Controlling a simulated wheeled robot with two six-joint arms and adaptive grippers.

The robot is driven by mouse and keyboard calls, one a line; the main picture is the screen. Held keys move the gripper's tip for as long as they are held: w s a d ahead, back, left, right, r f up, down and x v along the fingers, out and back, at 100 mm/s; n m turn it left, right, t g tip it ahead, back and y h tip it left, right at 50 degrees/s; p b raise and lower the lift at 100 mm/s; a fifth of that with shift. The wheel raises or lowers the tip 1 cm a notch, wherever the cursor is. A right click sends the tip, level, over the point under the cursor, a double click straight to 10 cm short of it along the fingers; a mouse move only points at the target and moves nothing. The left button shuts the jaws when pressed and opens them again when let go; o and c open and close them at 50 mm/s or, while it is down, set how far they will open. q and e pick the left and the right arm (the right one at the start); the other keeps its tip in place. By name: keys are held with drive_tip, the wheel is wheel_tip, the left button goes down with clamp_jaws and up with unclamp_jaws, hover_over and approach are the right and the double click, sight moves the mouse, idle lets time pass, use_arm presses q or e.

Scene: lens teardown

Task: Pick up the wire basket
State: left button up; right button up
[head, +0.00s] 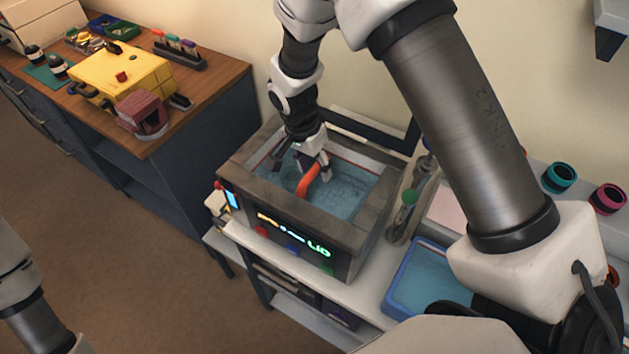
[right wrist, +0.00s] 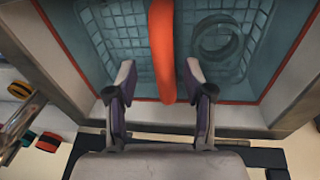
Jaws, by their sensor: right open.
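The wire basket (right wrist: 122,32) sits in the blue liquid of the grey cleaner tank (head: 250,226). Its mesh shows in the right wrist view, with a dark ring (right wrist: 232,50) lying inside it. An orange handle (head: 307,180) arches up from the basket. In the right wrist view the handle (right wrist: 162,45) runs between the two fingers of my right gripper (right wrist: 160,82). The gripper is open, with a gap on both sides of the handle. In the head view my right gripper (head: 317,170) is low over the tank opening. My left gripper is out of view.
The tank's raised rim surrounds the basket. A blue tray (head: 393,312) and a green-topped bottle (head: 406,205) stand to its right. A wooden bench (head: 205,100) with a yellow box (head: 125,75) is at the left. Pink and teal rings lie far right.

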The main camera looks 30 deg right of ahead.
drive_tip(key=shift+w+d+f, duration=0.1)
drive_tip(key=shift+w+f, duration=0.15)
drive_tip(key=shift+f, duration=0.35)
drive_tip(key=shift+w+d+f, duration=0.1)
drive_tip(key=shift+w+f, duration=0.1)
drive_tip(key=shift+f, duration=0.4)
drive_tip(key=shift+s+r, duration=0.1)
drive_tip(key=shift+s, duration=0.1)
drive_tip(key=shift+s+r, duration=0.15)
drive_tip(key=c, duration=0.5)
clamp_jaws()
